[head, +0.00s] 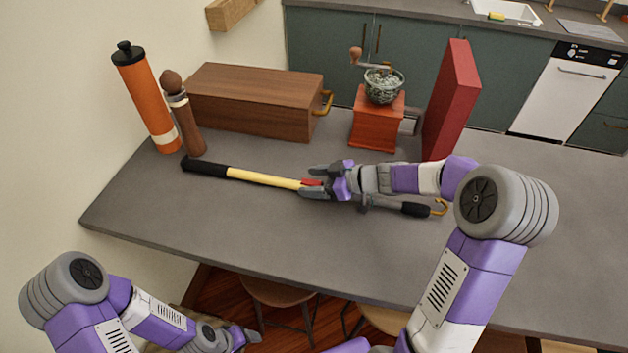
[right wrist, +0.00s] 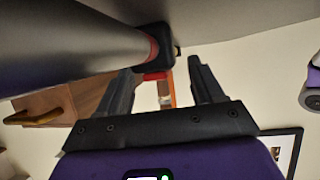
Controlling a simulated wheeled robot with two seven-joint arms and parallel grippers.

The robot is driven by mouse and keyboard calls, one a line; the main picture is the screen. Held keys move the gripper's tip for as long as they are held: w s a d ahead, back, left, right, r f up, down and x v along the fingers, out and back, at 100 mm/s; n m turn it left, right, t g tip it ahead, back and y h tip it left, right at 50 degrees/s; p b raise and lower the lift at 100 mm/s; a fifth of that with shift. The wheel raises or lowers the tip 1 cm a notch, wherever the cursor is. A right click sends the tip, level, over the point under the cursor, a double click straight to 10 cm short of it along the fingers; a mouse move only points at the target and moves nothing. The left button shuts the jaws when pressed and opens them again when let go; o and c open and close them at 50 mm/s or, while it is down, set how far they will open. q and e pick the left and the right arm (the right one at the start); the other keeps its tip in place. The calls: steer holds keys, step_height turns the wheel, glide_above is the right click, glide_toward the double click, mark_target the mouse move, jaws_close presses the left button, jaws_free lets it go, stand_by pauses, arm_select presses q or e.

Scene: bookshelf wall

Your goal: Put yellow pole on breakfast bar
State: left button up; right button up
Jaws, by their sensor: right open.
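The yellow pole (head: 262,178) lies on the grey breakfast bar (head: 240,232), with a black grip at its left end. A red collar, a grey section and a black end with a brass hook (head: 440,207) continue to the right. My right gripper (head: 311,181) is open at the pole's middle, by the red collar, and hides part of it. In the right wrist view, the pole's thick grey tube (right wrist: 75,45) passes close by the left finger, and nothing is clamped between the fingers (right wrist: 160,78). My left gripper (head: 243,337) is low in front of the bar; its fingers are unclear.
A wooden box (head: 255,100), an orange cylinder (head: 148,100), a pepper mill (head: 184,115), a coffee grinder (head: 377,122) and an upright red book-like block (head: 452,100) stand along the bar's back. Stools (head: 275,292) are below its front edge. The bar's front left and right are clear.

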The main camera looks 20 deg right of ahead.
steer(key=shift+d+r, duration=0.1)
steer(key=shift+r, duration=0.1)
steer(key=p+v, duration=0.3)
steer(key=v, duration=0.7)
steer(key=shift+s+d+r+p, duration=0.15)
steer(key=shift+s+r+p, duration=0.05)
steer(key=shift+s+p, duration=0.1)
steer(key=shift+s+d+r, duration=0.15)
steer(key=shift+s+d, duration=0.2)
steer(key=shift+d, duration=0.05)
